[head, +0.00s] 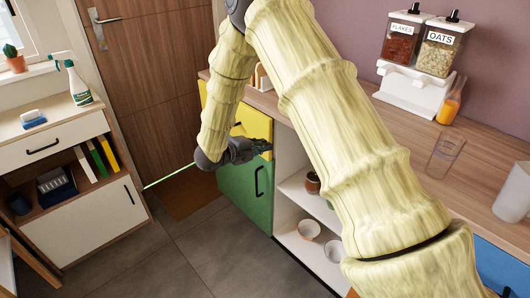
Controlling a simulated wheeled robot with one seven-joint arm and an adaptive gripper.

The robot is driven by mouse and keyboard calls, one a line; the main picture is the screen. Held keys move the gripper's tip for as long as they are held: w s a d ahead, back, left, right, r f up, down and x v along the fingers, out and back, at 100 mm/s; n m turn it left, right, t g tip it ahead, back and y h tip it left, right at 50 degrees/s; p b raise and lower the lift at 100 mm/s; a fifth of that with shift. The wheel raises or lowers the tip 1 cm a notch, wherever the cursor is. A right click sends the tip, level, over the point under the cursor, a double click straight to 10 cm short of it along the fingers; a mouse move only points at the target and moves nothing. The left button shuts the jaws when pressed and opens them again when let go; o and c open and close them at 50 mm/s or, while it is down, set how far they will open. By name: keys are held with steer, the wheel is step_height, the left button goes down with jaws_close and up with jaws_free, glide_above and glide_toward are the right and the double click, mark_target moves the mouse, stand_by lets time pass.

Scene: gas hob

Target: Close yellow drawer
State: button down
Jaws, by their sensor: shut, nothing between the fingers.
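The yellow drawer (257,123) is in the head view, left of centre, at the top of the counter cabinet above a green door (246,190). My arm crosses in front of it and hides part of its front. I cannot tell for sure whether the drawer stands out from the cabinet. My gripper (265,148) is shut and empty at the lower edge of the yellow front, close to it. Whether it touches the drawer is not clear.
Open shelves with white bowls (309,229) and a small potted plant (313,183) lie right of the green door. A wooden countertop (400,120) carries cereal dispensers (420,50) and a glass (445,155). A white-fronted cabinet (85,225) stands left.

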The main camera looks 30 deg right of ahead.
steer(key=shift+w+d, duration=0.25)
steer(key=shift+d, duration=0.7)
steer(key=shift+r, duration=0.1)
steer(key=f+v, duration=0.1)
steer(key=v, duration=1.3)
steer(key=shift+a+f, duration=0.2)
